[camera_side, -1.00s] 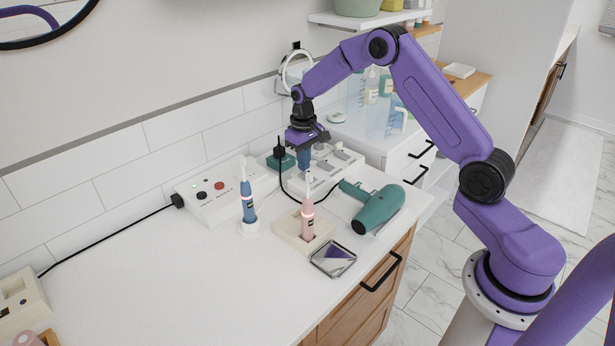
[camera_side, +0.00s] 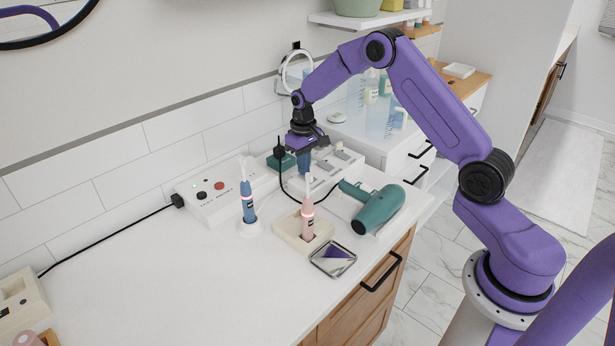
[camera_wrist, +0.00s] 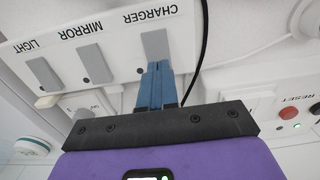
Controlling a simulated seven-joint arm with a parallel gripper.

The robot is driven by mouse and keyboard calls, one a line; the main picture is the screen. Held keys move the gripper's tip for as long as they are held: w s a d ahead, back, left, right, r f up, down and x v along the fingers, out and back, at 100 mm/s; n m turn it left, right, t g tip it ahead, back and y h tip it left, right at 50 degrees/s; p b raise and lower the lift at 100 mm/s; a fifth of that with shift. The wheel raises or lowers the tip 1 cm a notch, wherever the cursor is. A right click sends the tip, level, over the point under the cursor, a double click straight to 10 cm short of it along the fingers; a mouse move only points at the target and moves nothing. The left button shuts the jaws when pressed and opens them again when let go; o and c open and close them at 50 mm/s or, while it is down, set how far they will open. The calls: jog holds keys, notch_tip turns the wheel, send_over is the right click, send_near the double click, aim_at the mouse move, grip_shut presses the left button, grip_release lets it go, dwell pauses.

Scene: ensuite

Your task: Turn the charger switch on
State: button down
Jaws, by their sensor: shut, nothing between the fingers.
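The white switch panel (camera_side: 352,166) stands at the far right of the counter. In the wrist view, its labels appear upside down, and the grey charger switch (camera_wrist: 155,43) is under the CHARGER label. The grey mirror switch (camera_wrist: 93,64) and light switch (camera_wrist: 43,74) are to its left. My gripper (camera_wrist: 158,68) has its blue fingers shut and empty, with their tips at the near edge of the charger switch. I cannot tell whether they touch it. In the side view, my gripper (camera_side: 304,172) points down over the panel, hiding part of it.
A white box with a red RESET button (camera_wrist: 290,98) is beside the panel. A black cable (camera_wrist: 203,40) runs close to my fingers. A blue toothbrush (camera_side: 248,203), a pink toothbrush (camera_side: 308,218) and a green hair dryer (camera_side: 377,210) stand or lie nearer. The left counter is mostly clear.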

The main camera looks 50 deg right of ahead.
jog(key=shift+f, duration=0.3)
jog(key=shift+r, duration=3.55)
